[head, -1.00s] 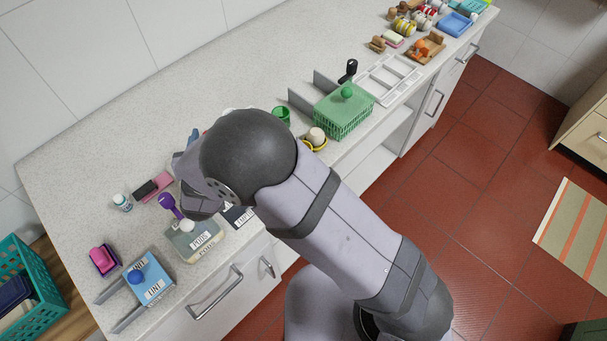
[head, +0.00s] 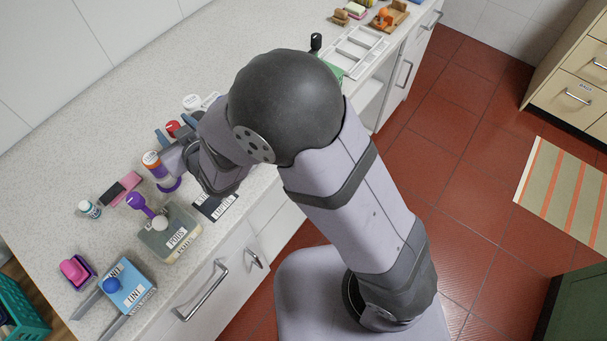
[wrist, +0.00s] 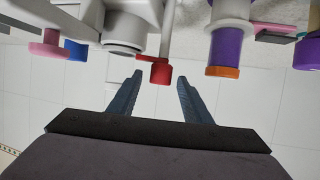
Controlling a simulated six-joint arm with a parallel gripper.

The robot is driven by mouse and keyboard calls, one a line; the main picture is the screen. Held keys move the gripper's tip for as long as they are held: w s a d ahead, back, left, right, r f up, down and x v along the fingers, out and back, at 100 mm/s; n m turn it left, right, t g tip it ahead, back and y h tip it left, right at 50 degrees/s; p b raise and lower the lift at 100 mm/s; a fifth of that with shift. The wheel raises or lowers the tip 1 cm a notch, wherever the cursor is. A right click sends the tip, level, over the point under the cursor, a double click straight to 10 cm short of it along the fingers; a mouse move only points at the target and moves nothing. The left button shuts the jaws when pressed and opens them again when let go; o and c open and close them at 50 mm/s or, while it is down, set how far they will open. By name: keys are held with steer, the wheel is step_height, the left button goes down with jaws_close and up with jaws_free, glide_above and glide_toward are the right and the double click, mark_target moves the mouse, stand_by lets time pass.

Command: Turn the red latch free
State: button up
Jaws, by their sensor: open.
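A red knob-like piece (wrist: 159,72), which looks like the red latch, sits at the end of a pale rod in the wrist view. In the head view a red piece (head: 172,128) shows beside my gripper. My gripper (wrist: 160,82) is open in the wrist view. Its two blue-grey fingertips lie on either side of the red piece, with gaps visible; I cannot tell the depth between them. In the head view my gripper (head: 174,131) is partly hidden by my own wrist. What the rod is attached to is not clear.
A purple and white cylinder with an orange end (wrist: 223,70) stands close to the right finger in the wrist view. A white round part (wrist: 124,45) and a blue piece (wrist: 76,51) are at left. In the head view, a labelled box (head: 172,235) lies nearer the counter edge.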

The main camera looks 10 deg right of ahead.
mark_target(175, 129)
steer(key=b+v, duration=0.1)
steer(key=v, duration=0.4)
steer(key=shift+s+d, duration=0.1)
steer(key=shift+s, duration=0.15)
steer(key=s+d+f+m+g+h, duration=0.1)
steer(key=s+d+f+g+h, duration=0.1)
steer(key=d, duration=0.6)
steer(key=s+d+f+m+g+h, duration=0.1)
steer(key=s+d+f+g+h, duration=0.1)
steer(key=d, duration=0.6)
steer(key=s+d+f+m+g+h, duration=0.1)
steer(key=s+d+f+g, duration=0.3)
steer(key=d, duration=0.5)
steer(key=shift+f+m+g+h, duration=0.4)
steer(key=shift+f, duration=0.05)
steer(key=shift+w, duration=0.1)
